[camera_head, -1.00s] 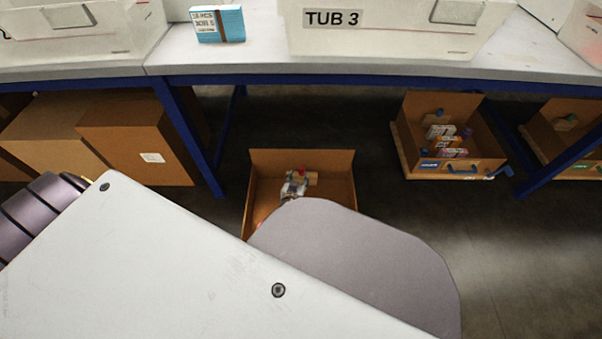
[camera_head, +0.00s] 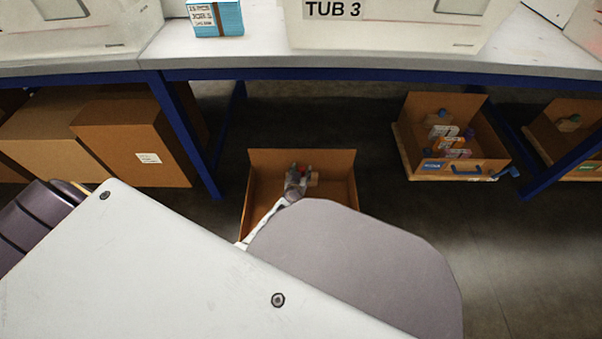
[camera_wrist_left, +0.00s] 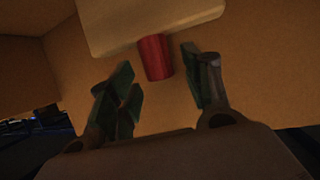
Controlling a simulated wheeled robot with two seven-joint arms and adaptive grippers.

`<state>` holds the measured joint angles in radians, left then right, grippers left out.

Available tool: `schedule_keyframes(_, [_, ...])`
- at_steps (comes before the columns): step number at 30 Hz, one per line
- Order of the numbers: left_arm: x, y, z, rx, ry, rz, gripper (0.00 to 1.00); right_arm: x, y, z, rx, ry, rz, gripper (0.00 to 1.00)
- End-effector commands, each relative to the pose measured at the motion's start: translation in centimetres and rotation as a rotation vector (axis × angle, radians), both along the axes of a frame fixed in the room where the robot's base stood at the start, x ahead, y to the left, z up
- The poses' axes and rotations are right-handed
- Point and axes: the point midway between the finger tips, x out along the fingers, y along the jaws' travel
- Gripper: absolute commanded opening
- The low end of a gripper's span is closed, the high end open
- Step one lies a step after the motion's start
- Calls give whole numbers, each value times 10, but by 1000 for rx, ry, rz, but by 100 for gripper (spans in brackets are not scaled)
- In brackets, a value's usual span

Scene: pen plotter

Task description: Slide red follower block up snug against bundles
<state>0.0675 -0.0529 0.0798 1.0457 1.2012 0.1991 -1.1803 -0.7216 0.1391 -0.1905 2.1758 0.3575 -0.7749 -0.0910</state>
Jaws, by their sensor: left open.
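In the left wrist view a red cylindrical piece (camera_wrist_left: 155,57) stands out from the edge of a pale tan block (camera_wrist_left: 140,18). It lies between the fingers of my left gripper (camera_wrist_left: 160,88), which is open, with a gap on both sides. The green finger pads face each other and do not touch the red piece. In the head view my left gripper (camera_head: 297,182) is small and low inside an open brown box (camera_head: 335,160). A small tan piece shows beside it. I cannot make out any bundles in this box. My right gripper is not in view.
A second brown box (camera_head: 410,112) with several labelled bundles (camera_head: 452,143) stands at the right, with another at the far right. A table (camera_head: 270,72) with blue legs and a tub (camera_head: 390,25) is above. Large cartons (camera_head: 130,140) stand left. My arm covers the near part.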

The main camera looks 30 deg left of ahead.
Motion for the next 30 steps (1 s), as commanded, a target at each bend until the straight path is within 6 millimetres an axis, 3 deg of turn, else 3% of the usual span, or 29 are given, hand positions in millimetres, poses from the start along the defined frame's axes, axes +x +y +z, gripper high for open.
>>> schedule_keyframes(12, [2,1,0,0,0,0,48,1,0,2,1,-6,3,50])
schedule_keyframes(23, [2,1,0,0,0,0,2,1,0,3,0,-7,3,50])
schedule_keyframes(30, [2,0,-1,0,0,0,0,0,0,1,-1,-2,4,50])
